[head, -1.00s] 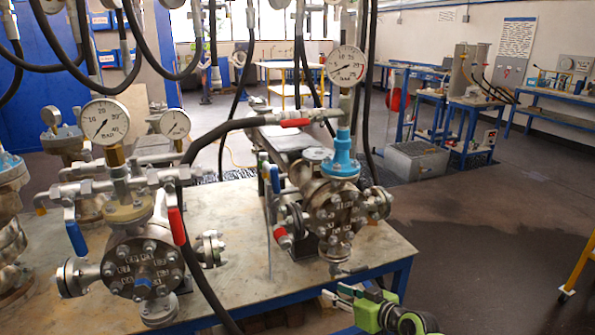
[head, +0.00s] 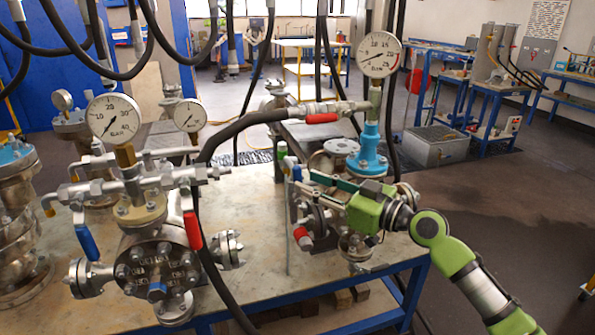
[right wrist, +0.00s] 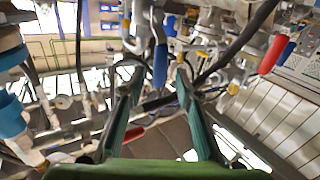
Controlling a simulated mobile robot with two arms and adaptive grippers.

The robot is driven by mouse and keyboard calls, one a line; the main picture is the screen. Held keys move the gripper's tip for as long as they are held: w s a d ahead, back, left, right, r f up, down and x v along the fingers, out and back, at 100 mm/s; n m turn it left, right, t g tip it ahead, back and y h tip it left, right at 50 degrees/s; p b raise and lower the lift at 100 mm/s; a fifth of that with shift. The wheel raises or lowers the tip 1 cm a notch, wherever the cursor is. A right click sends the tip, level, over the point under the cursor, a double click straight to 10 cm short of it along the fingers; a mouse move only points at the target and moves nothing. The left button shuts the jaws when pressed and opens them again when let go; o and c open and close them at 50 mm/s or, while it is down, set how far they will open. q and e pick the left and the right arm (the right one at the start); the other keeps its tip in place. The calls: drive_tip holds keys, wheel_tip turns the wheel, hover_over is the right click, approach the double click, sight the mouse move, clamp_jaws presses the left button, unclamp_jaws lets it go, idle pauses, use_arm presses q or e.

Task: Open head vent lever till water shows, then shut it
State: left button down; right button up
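The right flanged vessel, with a blue neck (head: 371,152) under a pressure gauge (head: 378,54), stands on the bench. My right gripper (head: 298,178) reaches in from the right in front of this vessel and hides much of its body. Its fingers are spread, as the right wrist view (right wrist: 155,72) shows. A blue lever (right wrist: 160,66) shows between the fingertips there, with no finger visibly closed on it. A blue handle (head: 297,172) shows close to the fingertips in the head view. I cannot tell which lever is the head vent. No water flow is visible. My left gripper is out of view.
The left vessel (head: 157,268) has a blue lever (head: 87,242) and a red lever (head: 193,230). Black hoses hang above. The floor right of the bench (head: 265,235) is open.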

sight(301, 179)
drive_tip(key=shift+p+x, duration=0.4)
drive_tip(key=shift+x, duration=2)
clamp_jaws()
